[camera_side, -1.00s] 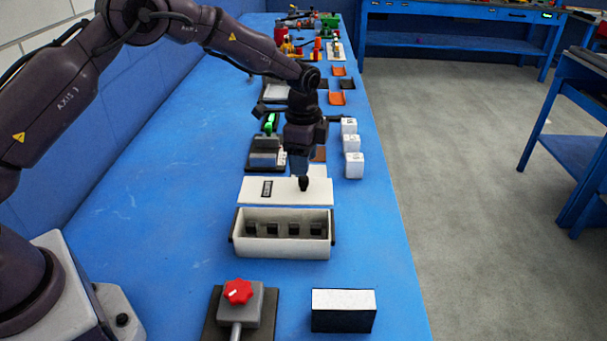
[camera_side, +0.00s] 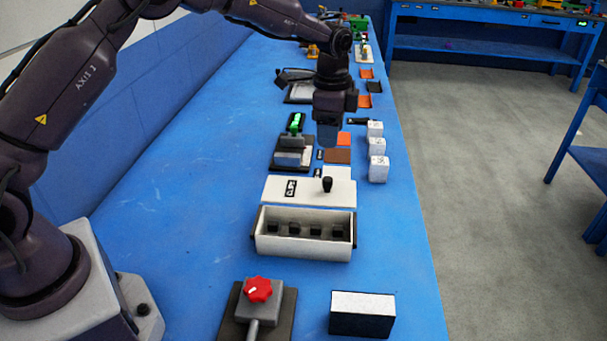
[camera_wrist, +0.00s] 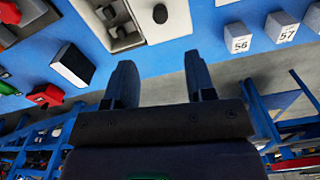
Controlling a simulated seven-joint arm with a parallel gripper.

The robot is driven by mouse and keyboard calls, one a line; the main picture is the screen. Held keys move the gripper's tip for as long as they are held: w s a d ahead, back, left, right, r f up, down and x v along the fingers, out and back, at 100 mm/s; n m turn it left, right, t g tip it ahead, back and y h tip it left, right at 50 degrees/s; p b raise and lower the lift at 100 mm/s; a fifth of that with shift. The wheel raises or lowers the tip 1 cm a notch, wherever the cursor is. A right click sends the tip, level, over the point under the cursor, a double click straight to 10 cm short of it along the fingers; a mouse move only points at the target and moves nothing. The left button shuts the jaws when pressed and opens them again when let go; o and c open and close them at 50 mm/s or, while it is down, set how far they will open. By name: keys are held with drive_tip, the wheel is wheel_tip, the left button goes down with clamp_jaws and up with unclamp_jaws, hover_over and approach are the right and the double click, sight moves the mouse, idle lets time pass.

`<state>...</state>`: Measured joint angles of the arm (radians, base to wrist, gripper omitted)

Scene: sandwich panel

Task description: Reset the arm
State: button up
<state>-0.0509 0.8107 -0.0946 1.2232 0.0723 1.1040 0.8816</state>
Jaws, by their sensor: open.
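My gripper (camera_side: 328,137) is raised over the bench in the side view, above and behind the black knob (camera_side: 327,184) of a white lid panel (camera_side: 308,188). In the wrist view its two fingers (camera_wrist: 162,78) are spread with nothing between them. The lid panel lies flat on the blue bench just behind an open white box (camera_side: 302,247) with several dark pieces inside. The knob (camera_wrist: 160,13) also shows at the top of the wrist view, apart from the fingers.
Several white cubes (camera_side: 378,168) stand at the bench's right. A red-knobbed valve (camera_side: 258,289) and a black-and-white block (camera_side: 362,314) are in front. Dark fixtures (camera_side: 292,158) lie left of my gripper. The left of the bench (camera_side: 190,190) is clear.

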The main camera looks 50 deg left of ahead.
drive_tip(key=s+r+n+t, duration=0.2)
drive_tip(key=s+r, duration=0.3)
drive_tip(key=s, duration=0.5)
drive_tip(key=s+r+n+t, duration=0.1)
drive_tip(key=s+r+n, duration=0.4)
drive_tip(key=s, duration=0.6)
drive_tip(key=s+r+n+t, duration=0.2)
drive_tip(key=s+r, duration=0.3)
drive_tip(key=s, duration=0.6)
drive_tip(key=shift+a+r+n+t, duration=0.2)
drive_tip(key=shift+n+t, duration=0.1)
drive_tip(key=shift+n, duration=0.5)
